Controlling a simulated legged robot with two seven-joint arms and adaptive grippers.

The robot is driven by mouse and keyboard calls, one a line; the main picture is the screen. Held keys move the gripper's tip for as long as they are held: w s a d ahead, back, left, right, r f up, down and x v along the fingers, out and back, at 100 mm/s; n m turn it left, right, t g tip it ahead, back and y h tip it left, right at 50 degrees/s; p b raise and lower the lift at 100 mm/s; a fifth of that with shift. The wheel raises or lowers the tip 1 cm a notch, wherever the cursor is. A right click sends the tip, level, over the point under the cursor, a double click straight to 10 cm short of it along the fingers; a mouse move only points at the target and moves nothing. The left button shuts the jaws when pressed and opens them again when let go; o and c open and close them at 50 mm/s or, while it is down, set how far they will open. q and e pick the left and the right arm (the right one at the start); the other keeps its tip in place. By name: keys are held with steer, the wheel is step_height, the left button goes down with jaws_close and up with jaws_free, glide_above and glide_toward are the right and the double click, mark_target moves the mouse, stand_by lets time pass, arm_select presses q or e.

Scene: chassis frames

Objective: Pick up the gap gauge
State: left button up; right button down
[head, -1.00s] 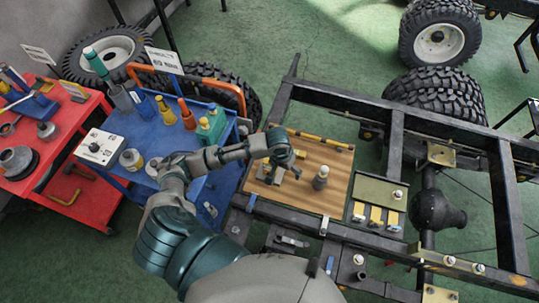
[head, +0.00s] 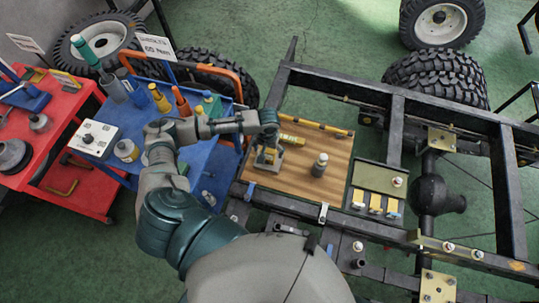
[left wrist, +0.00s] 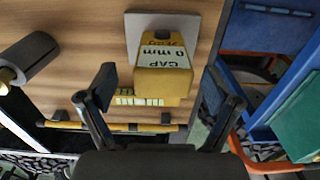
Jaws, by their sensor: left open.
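The gap gauge (left wrist: 163,85) is a yellow block with a white label reading "GAP" and "0 mm". It sits on a light grey plate (left wrist: 190,22) on the wooden board (left wrist: 80,50). In the head view the gauge (head: 266,157) is at the left part of the board, partly hidden by my left gripper (head: 268,143). In the left wrist view my left gripper (left wrist: 158,85) is open, with a finger on each side of the gauge's near end and gaps between. Whether the fingertips are down at its height is unclear. My right gripper is not in view.
A grey cylinder (head: 319,165) stands on the board to the right. A yellow bar (head: 325,128) runs along the far edge, and a small yellow piece (head: 291,139) lies near the gripper. Chassis rails surround the board. A blue cart (head: 199,160) with tools stands at left.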

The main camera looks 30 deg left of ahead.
mark_target(268, 156)
arm_select(q)
steer(key=f, duration=0.2)
steer(key=a+f, duration=0.1)
steer(key=f, duration=0.2)
steer(key=shift+w, duration=0.1)
steer(key=shift+f, duration=0.25)
steer(key=shift+d, duration=0.45)
steer(key=shift+c, duration=0.4)
steer(key=shift+r, duration=0.1)
steer(key=c, duration=0.8)
steer(key=shift+c, duration=1.4)
steer(key=shift+a, duration=0.2)
